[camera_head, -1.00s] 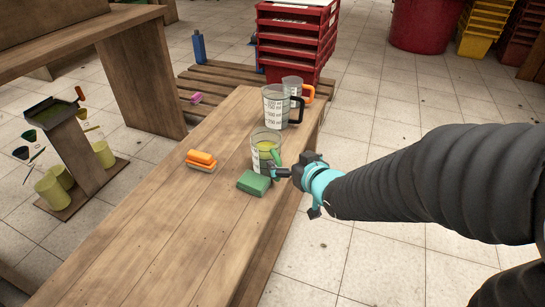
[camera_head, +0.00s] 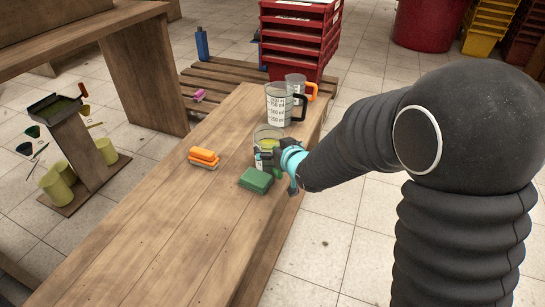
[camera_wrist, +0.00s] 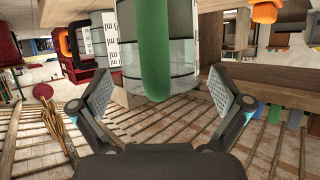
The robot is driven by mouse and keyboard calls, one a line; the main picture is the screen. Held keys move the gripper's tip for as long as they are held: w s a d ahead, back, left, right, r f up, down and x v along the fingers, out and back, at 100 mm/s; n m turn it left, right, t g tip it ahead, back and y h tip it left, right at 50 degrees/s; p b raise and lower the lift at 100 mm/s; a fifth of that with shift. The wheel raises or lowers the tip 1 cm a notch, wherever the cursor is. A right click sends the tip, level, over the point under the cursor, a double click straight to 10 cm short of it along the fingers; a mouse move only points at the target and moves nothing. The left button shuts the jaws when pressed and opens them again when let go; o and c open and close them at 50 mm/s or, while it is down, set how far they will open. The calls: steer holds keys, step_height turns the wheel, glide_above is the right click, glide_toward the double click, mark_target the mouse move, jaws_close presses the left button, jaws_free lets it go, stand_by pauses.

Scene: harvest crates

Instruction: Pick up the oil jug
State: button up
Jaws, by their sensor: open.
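The oil jug (camera_head: 268,136) is a clear measuring jug with yellow-green liquid and a green handle. It stands upright on the wooden bench, and my gripper partly hides its lower part in the head view. In the wrist view the jug (camera_wrist: 186,52) is close ahead, with its green handle (camera_wrist: 155,45) upright in the middle. My gripper (camera_head: 268,161) is at the handle side of the jug. In the wrist view my gripper (camera_wrist: 160,88) is open, with one finger on each side of the handle and gaps between. I cannot tell the exact depth.
A green sponge (camera_head: 256,180) lies close in front of the jug. An orange brush (camera_head: 204,157) lies to its left. A larger jug with a black handle (camera_head: 278,106) and one with an orange handle (camera_head: 296,84) stand behind. Red crates (camera_head: 296,40) are stacked beyond.

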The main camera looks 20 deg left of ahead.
steer(key=shift+w+a+f, duration=0.15)
steer(key=shift+w+a, duration=0.05)
steer(key=shift+w, duration=0.05)
steer(key=shift+c, duration=0.3)
steer(key=c, duration=1.6)
